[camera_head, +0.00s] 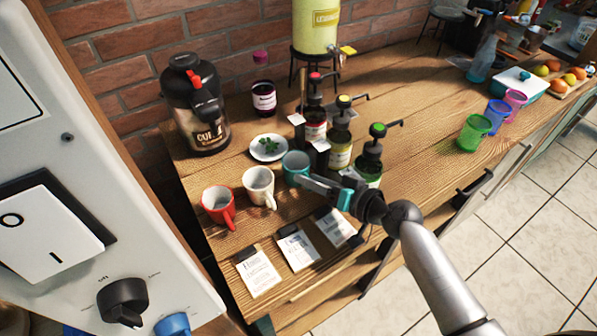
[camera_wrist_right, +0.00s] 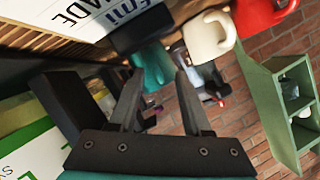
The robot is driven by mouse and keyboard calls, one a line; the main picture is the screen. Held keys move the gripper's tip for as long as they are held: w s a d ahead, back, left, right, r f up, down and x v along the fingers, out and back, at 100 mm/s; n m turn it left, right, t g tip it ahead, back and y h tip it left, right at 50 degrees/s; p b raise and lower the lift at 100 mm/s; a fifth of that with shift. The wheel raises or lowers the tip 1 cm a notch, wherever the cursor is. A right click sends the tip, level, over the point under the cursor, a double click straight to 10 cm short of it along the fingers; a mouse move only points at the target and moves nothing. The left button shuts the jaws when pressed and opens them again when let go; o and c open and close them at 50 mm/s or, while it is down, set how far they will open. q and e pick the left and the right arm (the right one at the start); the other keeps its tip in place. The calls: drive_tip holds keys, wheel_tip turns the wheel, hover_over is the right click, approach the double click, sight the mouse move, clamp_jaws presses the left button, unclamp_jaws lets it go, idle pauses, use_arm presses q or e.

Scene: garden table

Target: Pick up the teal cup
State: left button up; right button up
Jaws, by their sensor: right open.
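The teal cup (camera_head: 295,164) stands upright on the wooden table, to the right of a cream cup (camera_head: 258,186) and a red cup (camera_head: 217,205). My right gripper (camera_head: 306,182) reaches in from the lower right, its fingers close to the teal cup and covering part of it. In the right wrist view, the open fingers (camera_wrist_right: 158,78) have the teal cup (camera_wrist_right: 151,60) showing between and beyond them. I cannot tell whether they touch it. My left gripper is out of view.
Syrup bottles with pumps (camera_head: 340,140) stand close behind and right of my right gripper. A white plate with green leaves (camera_head: 268,148) lies behind the teal cup. Several cards (camera_head: 299,251) lie along the front edge. A black flask (camera_head: 195,110) stands at back left.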

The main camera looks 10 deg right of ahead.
clamp_jaws()
idle(1.4)
